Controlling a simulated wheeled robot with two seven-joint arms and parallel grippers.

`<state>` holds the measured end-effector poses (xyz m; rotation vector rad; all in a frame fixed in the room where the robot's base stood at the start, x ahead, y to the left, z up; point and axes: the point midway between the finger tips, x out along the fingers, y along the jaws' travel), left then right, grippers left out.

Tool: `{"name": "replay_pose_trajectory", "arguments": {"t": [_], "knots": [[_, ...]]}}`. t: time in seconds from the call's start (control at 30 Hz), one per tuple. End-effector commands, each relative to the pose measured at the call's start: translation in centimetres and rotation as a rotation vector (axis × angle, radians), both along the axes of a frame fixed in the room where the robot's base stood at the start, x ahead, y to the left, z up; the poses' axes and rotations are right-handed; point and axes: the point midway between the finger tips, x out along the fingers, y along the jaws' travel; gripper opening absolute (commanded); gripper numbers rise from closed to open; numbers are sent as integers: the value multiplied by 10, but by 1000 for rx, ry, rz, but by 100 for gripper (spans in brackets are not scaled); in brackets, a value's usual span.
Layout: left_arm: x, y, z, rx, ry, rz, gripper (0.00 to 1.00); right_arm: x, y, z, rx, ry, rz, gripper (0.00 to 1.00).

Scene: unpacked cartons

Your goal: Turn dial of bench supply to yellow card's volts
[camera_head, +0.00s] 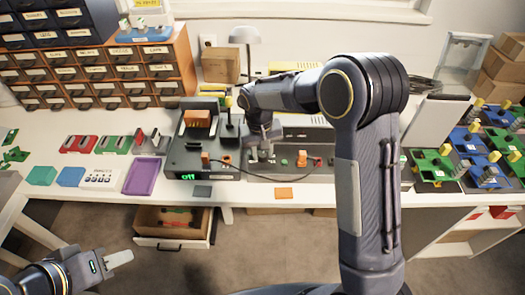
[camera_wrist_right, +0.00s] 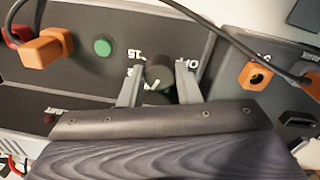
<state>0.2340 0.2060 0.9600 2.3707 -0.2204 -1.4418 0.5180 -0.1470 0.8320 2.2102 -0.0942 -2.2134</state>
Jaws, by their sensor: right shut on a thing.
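The bench supply (camera_head: 318,172) is a low dark grey unit on the bench, partly behind my right arm. Its dial (camera_wrist_right: 160,72) is a dark round knob with a pale pointer mark, seen in the right wrist view between the two fingers. My right gripper (camera_wrist_right: 158,84) is shut on this dial; it also shows in the head view (camera_head: 262,147). The scale print appears upside down and is partly covered by the fingers; a 15 is readable. A yellow card (camera_head: 148,3) stands at the top edge above the drawers; its writing is too small to read. My left gripper (camera_head: 118,258) is empty, low at left.
A dark device (camera_head: 205,165) with a green lit display stands left of the supply, and a black cable runs across in front. Orange plugs (camera_wrist_right: 45,48) and a green button (camera_wrist_right: 102,47) sit near the dial. An open drawer (camera_head: 172,243) juts out below the bench.

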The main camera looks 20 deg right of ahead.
Motion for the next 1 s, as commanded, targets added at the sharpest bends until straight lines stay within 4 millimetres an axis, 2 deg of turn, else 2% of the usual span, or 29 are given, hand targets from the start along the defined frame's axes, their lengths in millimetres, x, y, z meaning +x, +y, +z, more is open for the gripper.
{"name": "replay_pose_trajectory", "arguments": {"t": [0.63,0.67,0.8,1.0], "knots": [[0,0,0,0,0,0,36,1,0,1,1,-4,-50,7],[0,0,0,0,0,0,36,1,0,1,1,-4,-50,32],[0,0,0,0,0,0,36,1,0,1,1,-3,-50,51],[0,0,0,0,0,0,36,1,0,0,0,-2,-49,52]]}}
